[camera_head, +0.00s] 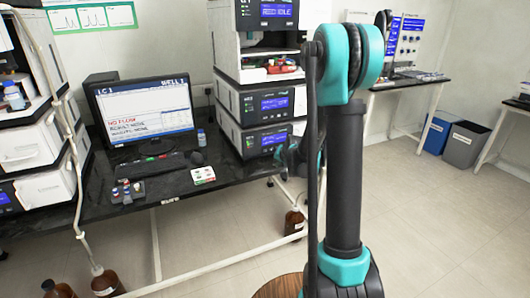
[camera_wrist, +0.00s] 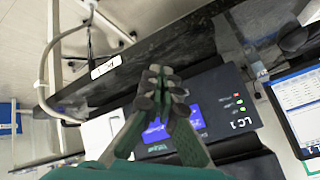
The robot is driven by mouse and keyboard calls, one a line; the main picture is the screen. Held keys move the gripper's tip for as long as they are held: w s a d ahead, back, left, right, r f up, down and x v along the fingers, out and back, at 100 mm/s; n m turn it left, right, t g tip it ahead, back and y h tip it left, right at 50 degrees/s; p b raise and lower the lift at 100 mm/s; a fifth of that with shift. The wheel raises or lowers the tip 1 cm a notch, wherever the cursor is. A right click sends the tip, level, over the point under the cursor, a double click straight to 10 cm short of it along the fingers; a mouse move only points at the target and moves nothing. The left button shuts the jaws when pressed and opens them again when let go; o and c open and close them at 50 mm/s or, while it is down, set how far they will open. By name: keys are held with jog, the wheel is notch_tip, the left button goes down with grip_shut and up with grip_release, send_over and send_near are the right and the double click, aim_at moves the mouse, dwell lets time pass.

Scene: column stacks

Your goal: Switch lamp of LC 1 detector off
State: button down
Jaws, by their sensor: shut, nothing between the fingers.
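My gripper (camera_wrist: 163,88) is shut and empty in the wrist view. Its fingertips are in front of a black module panel marked LC 1 (camera_wrist: 241,123) and hide part of its blue screen (camera_wrist: 158,132). Small red and green indicators (camera_wrist: 238,98) show beside the label. In the head view the stack right of the monitor has an upper module (camera_head: 270,12) with a blue screen and lower modules (camera_head: 268,104) with blue screens. My gripper (camera_head: 284,153) is near the lowest module there, partly hidden by my arm. Whether the fingers touch the panel cannot be told.
Brown bottles (camera_head: 107,284) stand on the floor. Open floor lies to the right, before two bins (camera_head: 465,145).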

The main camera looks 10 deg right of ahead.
aim_at(265, 151)
jog(key=shift+w+a, duration=0.45)
jog(key=shift+w, duration=0.95)
jog(key=shift+w+a, duration=0.45)
jog(key=shift+w, duration=0.9)
jog(key=shift+w+a, duration=0.45)
jog(key=shift+w, duration=0.95)
jog(key=shift+w, duration=0.15)
jog(key=shift+w+a, duration=0.15)
jog(key=shift+w, duration=0.1)
jog(key=shift+w+a, duration=0.1)
jog(key=shift+w, duration=0.3)
jog(key=shift+s, duration=0.15)
jog(key=shift+s+d, duration=0.25)
jog(key=shift+s, duration=0.4)
jog(key=shift+s, duration=0.1)
